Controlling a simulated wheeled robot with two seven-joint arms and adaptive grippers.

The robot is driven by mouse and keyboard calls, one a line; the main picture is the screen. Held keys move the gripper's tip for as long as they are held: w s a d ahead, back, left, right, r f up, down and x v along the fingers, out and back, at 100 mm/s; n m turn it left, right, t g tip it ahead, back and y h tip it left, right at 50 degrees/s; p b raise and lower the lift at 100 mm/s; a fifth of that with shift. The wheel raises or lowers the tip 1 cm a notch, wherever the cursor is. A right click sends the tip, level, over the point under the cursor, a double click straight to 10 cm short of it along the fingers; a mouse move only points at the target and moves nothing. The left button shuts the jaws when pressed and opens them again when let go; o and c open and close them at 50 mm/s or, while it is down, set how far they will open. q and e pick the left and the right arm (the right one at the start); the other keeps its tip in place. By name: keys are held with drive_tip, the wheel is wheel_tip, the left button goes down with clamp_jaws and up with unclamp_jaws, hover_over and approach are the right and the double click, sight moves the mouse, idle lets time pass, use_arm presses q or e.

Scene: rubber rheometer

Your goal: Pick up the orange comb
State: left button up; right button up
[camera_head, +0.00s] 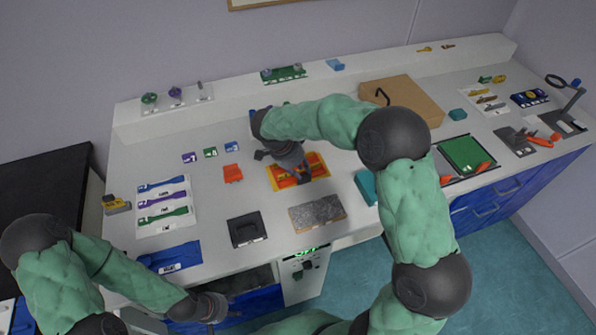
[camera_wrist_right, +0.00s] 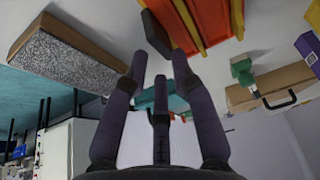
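A red-orange and yellow striped piece (camera_head: 283,181) lies flat mid-table. It shows at the top of the right wrist view (camera_wrist_right: 200,15). A smaller plain orange piece (camera_head: 232,173) lies to its left. I cannot tell for sure which of them is the orange comb. My right gripper (camera_head: 303,174) is over the striped piece and hides part of it. In the right wrist view its fingers (camera_wrist_right: 159,62) are spread, with nothing held. My left gripper (camera_head: 210,307) is low at the table's front edge, away from both pieces; its fingers are too small to read.
A grey speckled block (camera_head: 317,212) and a black square holder (camera_head: 247,230) lie at the front. A teal block (camera_head: 367,187) is just right of the striped piece. A cardboard box (camera_head: 405,98) stands behind. Bare table lies around the small orange piece.

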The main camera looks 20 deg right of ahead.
sight(304, 175)
drive_tip(key=b+x, duration=0.1)
drive_tip(key=x, duration=0.4)
drive_tip(key=shift+a+f, duration=0.1)
drive_tip(key=shift+a, duration=0.05)
drive_tip(key=shift+c, duration=0.4)
clamp_jaws()
drive_tip(key=shift+r, duration=0.2)
